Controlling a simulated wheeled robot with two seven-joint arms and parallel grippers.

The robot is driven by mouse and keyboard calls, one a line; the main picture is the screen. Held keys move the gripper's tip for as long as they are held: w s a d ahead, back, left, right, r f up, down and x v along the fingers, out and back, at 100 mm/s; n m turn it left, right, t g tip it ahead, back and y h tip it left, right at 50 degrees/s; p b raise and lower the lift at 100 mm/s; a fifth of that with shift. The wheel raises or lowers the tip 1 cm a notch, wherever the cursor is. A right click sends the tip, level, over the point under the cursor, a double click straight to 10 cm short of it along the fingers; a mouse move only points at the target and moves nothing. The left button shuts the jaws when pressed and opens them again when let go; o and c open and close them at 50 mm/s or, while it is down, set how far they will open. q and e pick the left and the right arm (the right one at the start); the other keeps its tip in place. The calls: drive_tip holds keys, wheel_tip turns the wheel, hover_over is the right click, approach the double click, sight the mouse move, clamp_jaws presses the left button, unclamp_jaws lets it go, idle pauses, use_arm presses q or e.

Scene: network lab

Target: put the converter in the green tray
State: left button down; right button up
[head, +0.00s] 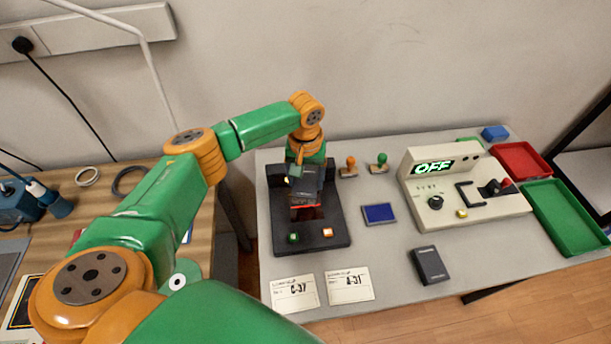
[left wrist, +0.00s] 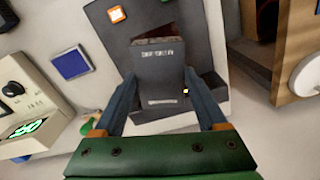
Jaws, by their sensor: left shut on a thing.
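My left gripper (head: 303,168) is over the black dock (head: 325,236) on the grey table. In the left wrist view its two fingers (left wrist: 165,100) are shut on a dark grey box with white lettering, which looks like the converter (left wrist: 158,75). In the head view the held converter (head: 306,188) sits at the dock, partly hidden by the gripper; whether it is still seated there I cannot tell. The green tray (head: 567,215) lies empty at the table's right end. My right gripper is not in view.
A similar dark box (head: 430,265) lies near the table's front. A red tray (head: 520,162), a beige console (head: 460,190) reading OFF, a blue pad (head: 380,214), and two stamp-like knobs stand between dock and green tray. Two paper labels (head: 295,293) lie in front.

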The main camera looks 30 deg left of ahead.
use_arm(q)
wheel_tip(320, 180, up, 3)
drive_tip(key=p, duration=0.3)
drive_tip(key=shift+r, duration=0.1)
drive_tip(key=shift+f, duration=0.25)
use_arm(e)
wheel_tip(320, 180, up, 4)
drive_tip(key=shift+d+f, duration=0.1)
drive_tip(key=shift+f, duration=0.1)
